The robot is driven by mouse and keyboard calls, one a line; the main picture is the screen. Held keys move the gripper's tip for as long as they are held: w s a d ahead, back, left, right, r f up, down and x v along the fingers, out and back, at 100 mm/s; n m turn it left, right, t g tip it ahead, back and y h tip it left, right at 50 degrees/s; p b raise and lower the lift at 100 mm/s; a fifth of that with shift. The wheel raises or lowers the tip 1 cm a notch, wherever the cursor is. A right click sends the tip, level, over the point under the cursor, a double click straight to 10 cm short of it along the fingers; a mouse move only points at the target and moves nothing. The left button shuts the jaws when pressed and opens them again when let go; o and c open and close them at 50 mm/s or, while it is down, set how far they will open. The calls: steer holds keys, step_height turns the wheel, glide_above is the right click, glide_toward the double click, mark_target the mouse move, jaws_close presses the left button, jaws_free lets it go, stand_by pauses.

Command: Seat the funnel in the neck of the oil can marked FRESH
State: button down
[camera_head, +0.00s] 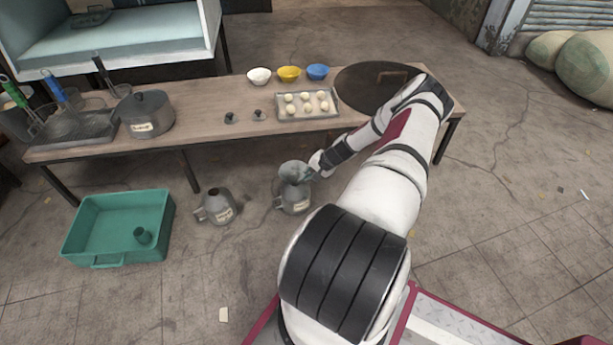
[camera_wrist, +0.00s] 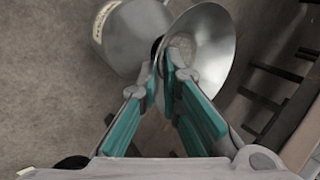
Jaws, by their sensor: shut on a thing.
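The grey metal funnel (camera_head: 295,171) is just above the right-hand oil can (camera_head: 293,201), in front of the table. The wrist view shows the funnel (camera_wrist: 214,38) with its wide mouth towards the camera, tilted beside the can's shoulder (camera_wrist: 132,38). My gripper (camera_head: 314,169) is shut on the funnel; its teal fingers (camera_wrist: 165,78) close near the rim and cone. The spout is hidden, so I cannot tell whether it is in the neck. A second oil can (camera_head: 216,208) with an open neck stands to the left. Both cans carry pale labels too small to read.
The wooden table (camera_head: 205,118) behind holds a pot (camera_head: 146,114), bowls and a tray of pale balls (camera_head: 283,114). The floor in front of the cans is clear.

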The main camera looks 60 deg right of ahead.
steer(key=shift+f+b, duration=0.35)
steer(key=shift+f, duration=0.1)
stand_by(0.4)
steer(key=c, duration=1.7)
jaws_free()
steer(key=shift+s+r, duration=0.1)
steer(key=v, duration=1.1)
steer(key=shift+r, duration=0.3)
steer(key=shift+s+d, duration=0.1)
steer(key=shift+s, duration=0.05)
